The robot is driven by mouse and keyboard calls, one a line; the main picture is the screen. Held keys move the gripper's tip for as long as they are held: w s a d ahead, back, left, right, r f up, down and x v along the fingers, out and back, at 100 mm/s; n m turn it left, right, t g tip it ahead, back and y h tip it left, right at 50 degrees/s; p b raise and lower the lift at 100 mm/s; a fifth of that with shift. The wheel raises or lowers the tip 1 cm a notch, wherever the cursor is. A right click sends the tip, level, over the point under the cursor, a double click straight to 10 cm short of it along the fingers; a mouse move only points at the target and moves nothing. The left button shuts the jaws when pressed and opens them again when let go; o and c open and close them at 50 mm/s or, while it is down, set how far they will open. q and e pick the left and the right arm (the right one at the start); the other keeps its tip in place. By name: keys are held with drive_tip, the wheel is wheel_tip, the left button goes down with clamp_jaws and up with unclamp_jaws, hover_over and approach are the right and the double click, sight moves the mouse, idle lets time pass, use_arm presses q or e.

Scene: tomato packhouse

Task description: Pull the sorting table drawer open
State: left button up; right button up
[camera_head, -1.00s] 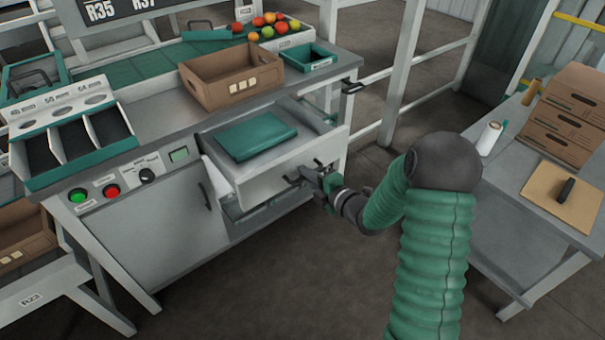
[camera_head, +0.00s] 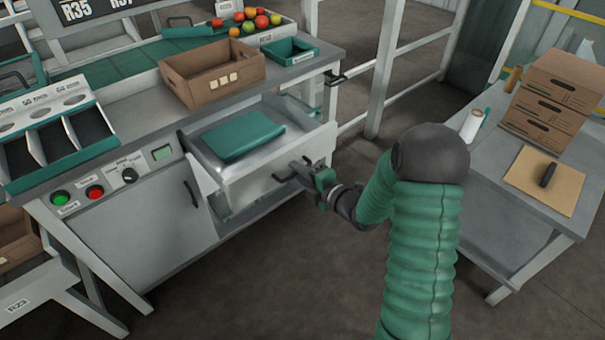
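The sorting table drawer (camera_head: 262,183) stands out from the table front, partly open. A flat green item (camera_head: 240,136) lies in it. The dark drawer handle (camera_head: 281,178) is on the light front panel. My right gripper (camera_head: 303,171) is at the handle, its fingers closed around the bar as far as I can see; the fingertips are small and partly hidden. My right arm, in a green sleeve, reaches in from the lower right. My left gripper is out of view.
The sorting table (camera_head: 132,243) carries a cardboard crate (camera_head: 187,88), a small green tray (camera_head: 299,60) and tomatoes at the back. A side table (camera_head: 488,192) with stacked cartons (camera_head: 541,118) stands at the right. The floor (camera_head: 285,275) before the drawer is clear.

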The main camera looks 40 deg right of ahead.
drive_tip(key=p+v, duration=0.6)
drive_tip(key=v, duration=1.1)
drive_tip(key=shift+w, duration=0.15)
drive_tip(key=w+a+f+m+g+h, duration=0.2)
drive_tip(key=w+a+f+m+g, duration=0.25)
drive_tip(key=m+g, duration=0.35)
drive_tip(key=s+a+r+m+g, duration=0.1)
drive_tip(key=s+a+m+g, duration=0.2)
drive_tip(key=s+a+m, duration=0.35)
drive_tip(key=s+a+r+m+g, duration=0.1)
drive_tip(key=s+a+m+g, duration=0.2)
drive_tip(key=a, duration=0.6)
wheel_tip(320, 180, up, 16)
drive_tip(key=m+p, duration=0.1)
drive_tip(key=p, duration=1.5)
drive_tip(key=shift+w+d+f+t+y, duration=0.2)
drive_tip(key=shift+w+f+t+y, duration=0.1)
drive_tip(key=shift+t+y, duration=0.1)
